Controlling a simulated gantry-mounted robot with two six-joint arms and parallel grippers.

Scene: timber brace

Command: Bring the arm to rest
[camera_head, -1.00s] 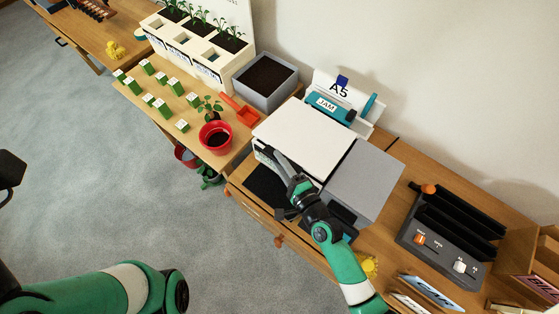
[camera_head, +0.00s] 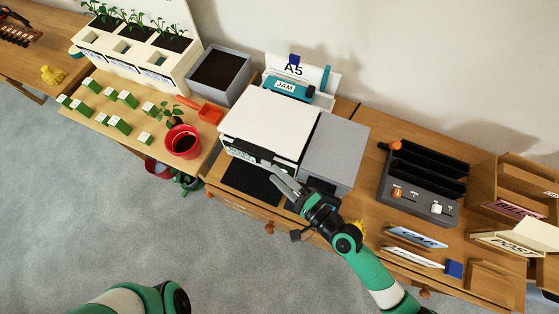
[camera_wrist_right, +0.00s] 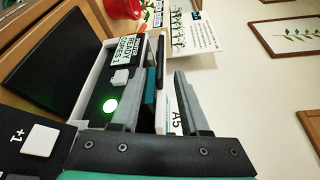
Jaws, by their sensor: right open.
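My right gripper (camera_head: 279,175) is in front of the white printer (camera_head: 268,125), by its front panel, with nothing between its fingers. In the right wrist view the two grey fingers (camera_wrist_right: 168,58) stand apart, and the printer's front with a lit green button (camera_wrist_right: 110,106) and a small display (camera_wrist_right: 121,50) is close by. My right arm comes in from the bottom right. Part of my left arm (camera_head: 130,300) shows at the bottom left, but its gripper is out of view.
A grey box (camera_head: 333,150) adjoins the printer's right side, and a black pad (camera_head: 252,180) lies before it. A red pot (camera_head: 183,142) stands left. A dark slotted holder (camera_head: 425,185) and wooden boxes (camera_head: 513,190) stand right. The floor (camera_head: 80,220) in front is clear.

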